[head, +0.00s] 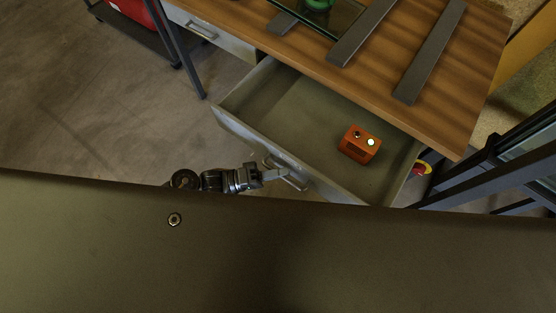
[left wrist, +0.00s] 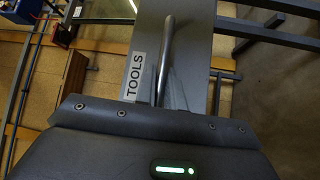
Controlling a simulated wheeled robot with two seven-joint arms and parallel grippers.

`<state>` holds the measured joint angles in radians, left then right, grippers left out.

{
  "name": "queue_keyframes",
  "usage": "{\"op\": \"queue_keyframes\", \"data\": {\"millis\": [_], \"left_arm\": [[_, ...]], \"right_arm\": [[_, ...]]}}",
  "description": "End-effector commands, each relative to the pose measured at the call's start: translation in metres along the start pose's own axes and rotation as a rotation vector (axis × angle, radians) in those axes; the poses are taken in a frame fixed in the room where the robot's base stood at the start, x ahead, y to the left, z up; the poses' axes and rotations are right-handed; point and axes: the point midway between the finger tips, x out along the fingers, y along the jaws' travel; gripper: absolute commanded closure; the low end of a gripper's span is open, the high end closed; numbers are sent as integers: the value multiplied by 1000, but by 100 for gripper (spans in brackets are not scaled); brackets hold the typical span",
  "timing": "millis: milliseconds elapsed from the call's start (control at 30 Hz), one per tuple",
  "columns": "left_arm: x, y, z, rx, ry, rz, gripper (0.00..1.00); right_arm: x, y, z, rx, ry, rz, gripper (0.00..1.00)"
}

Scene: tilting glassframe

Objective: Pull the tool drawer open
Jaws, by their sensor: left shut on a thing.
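The tool drawer (head: 235,125) is a grey metal drawer under the wooden workbench, and it stands pulled out with its inside showing. Its front carries a metal bar handle (head: 293,183). In the left wrist view the grey drawer front (left wrist: 196,50) has a "TOOLS" label (left wrist: 135,76) beside the handle (left wrist: 165,50). An orange device (head: 360,144) with a lit round spot sits inside the drawer. My right gripper is not in view.
The wooden bench top (head: 300,50) bears grey bars (head: 430,50) and a glass pane (head: 335,15). A second, closed drawer (head: 210,35) is at the left. A dark frame (head: 490,165) stands close at the right. Bare floor (head: 90,110) lies at the left.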

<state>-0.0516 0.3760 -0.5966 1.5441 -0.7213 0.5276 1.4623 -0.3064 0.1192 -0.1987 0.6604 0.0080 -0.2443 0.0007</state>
Motion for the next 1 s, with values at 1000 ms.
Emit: {"op": "queue_keyframes", "data": {"millis": [1000], "left_arm": [[-22,-1,4,-1,-5,-2,80]], "right_arm": [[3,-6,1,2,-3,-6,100]]}}
